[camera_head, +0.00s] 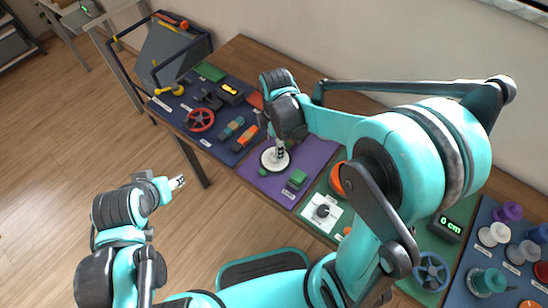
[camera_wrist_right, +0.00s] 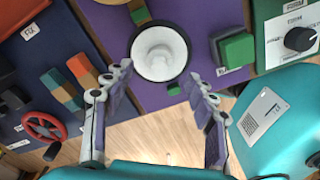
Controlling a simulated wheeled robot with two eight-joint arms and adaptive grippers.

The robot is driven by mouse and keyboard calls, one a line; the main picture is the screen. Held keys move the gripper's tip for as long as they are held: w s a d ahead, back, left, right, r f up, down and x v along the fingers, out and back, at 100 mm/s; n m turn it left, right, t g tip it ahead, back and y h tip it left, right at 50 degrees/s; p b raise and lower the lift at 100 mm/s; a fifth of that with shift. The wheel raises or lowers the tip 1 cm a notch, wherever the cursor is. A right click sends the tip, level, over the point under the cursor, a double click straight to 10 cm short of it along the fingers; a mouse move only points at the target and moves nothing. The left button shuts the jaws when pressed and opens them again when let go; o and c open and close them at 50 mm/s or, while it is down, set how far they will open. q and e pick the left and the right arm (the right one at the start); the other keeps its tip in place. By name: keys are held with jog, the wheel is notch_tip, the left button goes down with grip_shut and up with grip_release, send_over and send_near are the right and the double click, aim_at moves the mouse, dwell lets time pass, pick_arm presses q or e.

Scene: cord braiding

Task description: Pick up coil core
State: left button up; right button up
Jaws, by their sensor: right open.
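A white round piece with a raised centre and a dark rim (camera_wrist_right: 160,50) stands on the purple mat (camera_wrist_right: 215,12); I take it for the coil core. It also shows in the head view (camera_head: 270,164), partly hidden by my right gripper (camera_head: 281,150). In the right wrist view my right gripper (camera_wrist_right: 158,76) is open and empty, with its fingertips apart to either side of the near part of the white piece. My left gripper (camera_head: 178,183) is over the floor, away from the table; its finger gap is too small to tell.
A green block (camera_wrist_right: 236,48) stands right of the white piece, with a dial panel (camera_wrist_right: 299,38) beyond it. The blue mat to the left holds a red handwheel (camera_head: 201,120) and coloured blocks (camera_head: 245,136). Spools (camera_head: 495,234) stand at the far right.

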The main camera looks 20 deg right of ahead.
aim_at(269, 162)
notch_tip(269, 162, down, 5)
jog(key=shift+w+r+b, duration=0.1)
jog(key=shift+b, duration=1.1)
jog(key=shift+r, duration=0.1)
jog(key=shift+c, duration=1.3)
jog(key=c, duration=0.9)
jog(key=shift+o, duration=0.2)
